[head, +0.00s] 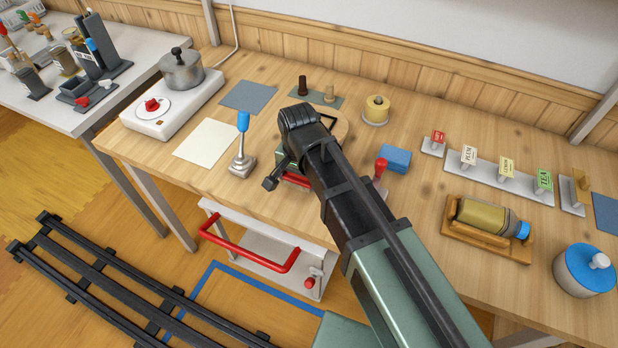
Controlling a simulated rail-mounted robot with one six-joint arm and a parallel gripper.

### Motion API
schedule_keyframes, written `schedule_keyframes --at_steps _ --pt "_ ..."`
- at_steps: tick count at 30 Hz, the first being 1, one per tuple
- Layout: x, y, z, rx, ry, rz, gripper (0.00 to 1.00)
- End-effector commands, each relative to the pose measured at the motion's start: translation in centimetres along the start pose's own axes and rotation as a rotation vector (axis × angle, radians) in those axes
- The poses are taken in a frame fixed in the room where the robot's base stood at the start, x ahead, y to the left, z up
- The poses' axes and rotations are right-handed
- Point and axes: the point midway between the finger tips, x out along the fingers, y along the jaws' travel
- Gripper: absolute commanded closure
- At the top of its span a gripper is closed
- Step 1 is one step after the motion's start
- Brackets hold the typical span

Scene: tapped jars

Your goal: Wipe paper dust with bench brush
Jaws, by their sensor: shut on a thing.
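My arm reaches from the lower right to the middle of the wooden bench (440,190). Its wrist bends down over the bench, and the arm hides my gripper's fingertips and what they hold. A short red bar (296,181) shows just under the wrist; I cannot tell whether it is part of a tool or of something on the bench. I cannot make out the bench brush or any paper dust. A round wooden board (342,128) with a dark square frame lies partly hidden behind the arm.
A blue-topped lever (243,140) stands left of the wrist, near a pale sheet (207,141) and a hotplate (180,108) with a pot. A red-knobbed post (380,168) and blue block (395,159) stand close right. Labelled stands (500,177) and a cradled jar (485,216) are farther right.

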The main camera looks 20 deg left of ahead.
Motion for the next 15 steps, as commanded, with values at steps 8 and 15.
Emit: schedule_keyframes --at_steps 8,15 --pt "0.1 0.1 0.0 0.001 0.001 -0.003 0.47" --pt "0.0 2.7 0.1 0.002 0.000 0.001 0.47"
